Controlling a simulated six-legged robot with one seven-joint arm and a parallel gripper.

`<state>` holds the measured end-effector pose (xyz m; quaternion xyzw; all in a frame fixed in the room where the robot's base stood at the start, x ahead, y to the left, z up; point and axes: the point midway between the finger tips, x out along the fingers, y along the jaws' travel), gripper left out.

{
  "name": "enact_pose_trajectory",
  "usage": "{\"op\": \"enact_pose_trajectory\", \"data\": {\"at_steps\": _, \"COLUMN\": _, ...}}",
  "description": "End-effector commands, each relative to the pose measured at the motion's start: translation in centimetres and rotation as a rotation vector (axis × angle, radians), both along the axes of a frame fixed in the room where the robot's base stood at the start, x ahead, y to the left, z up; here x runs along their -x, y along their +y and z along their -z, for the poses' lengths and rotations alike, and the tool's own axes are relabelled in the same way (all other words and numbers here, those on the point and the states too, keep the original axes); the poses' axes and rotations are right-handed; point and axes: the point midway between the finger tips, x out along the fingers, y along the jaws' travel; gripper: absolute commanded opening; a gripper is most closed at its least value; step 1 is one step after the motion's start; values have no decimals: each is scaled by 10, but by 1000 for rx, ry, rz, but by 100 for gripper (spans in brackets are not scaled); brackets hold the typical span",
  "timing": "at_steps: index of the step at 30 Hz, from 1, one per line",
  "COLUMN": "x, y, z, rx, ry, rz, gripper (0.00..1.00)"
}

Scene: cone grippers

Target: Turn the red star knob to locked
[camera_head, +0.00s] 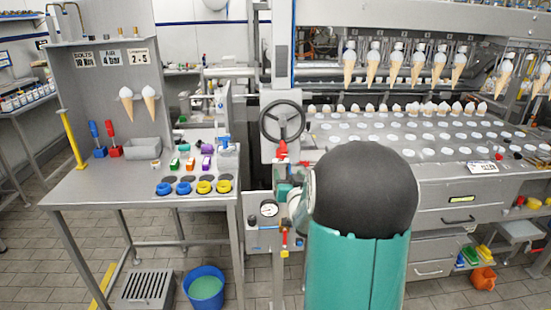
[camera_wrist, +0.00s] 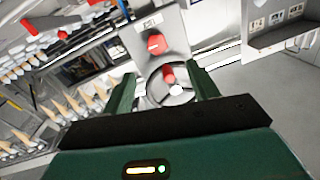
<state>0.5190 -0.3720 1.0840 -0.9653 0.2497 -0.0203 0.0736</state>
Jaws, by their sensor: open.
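A red knob (camera_wrist: 156,44) with a pale mark sits on a grey plate under a small label in the wrist view; I take it for the star knob, but its lobes and setting are too small to read. A second red part, a grip (camera_wrist: 168,74), stands out at the spoked handwheel (camera_wrist: 152,94), nearer to me. My gripper (camera_wrist: 162,72) is open, with its two green fingers apart on either side of the handwheel area and nothing visibly held. In the head view, red (camera_head: 282,147) shows just below the handwheel (camera_head: 283,120); my arm hides much of that area.
A grey table (camera_head: 110,187) with colored rings and blocks stands at left. The cone machine (camera_head: 450,150) with its rows of cones fills the right. A pressure gauge (camera_head: 269,209) sits below the handwheel. A blue bucket (camera_head: 205,286) stands on the floor.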

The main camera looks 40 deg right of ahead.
Motion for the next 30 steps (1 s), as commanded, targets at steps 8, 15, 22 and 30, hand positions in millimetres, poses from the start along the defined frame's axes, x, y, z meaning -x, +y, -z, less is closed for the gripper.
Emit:
{"op": "enact_pose_trajectory", "data": {"at_steps": 8, "x": -44, "y": -30, "z": 1, "rx": -1, "ry": 0, "rz": 4, "gripper": 59}}
{"op": "enact_pose_trajectory", "data": {"at_steps": 15, "x": -86, "y": -49, "z": 1, "rx": -1, "ry": 1, "rz": 1, "gripper": 59}}
{"op": "enact_pose_trajectory", "data": {"at_steps": 22, "x": -107, "y": -58, "z": 0, "rx": -1, "ry": 0, "rz": 0, "gripper": 59}}
{"op": "enact_pose_trajectory", "data": {"at_steps": 30, "x": -109, "y": -58, "z": 0, "rx": -1, "ry": 2, "rz": 0, "gripper": 59}}
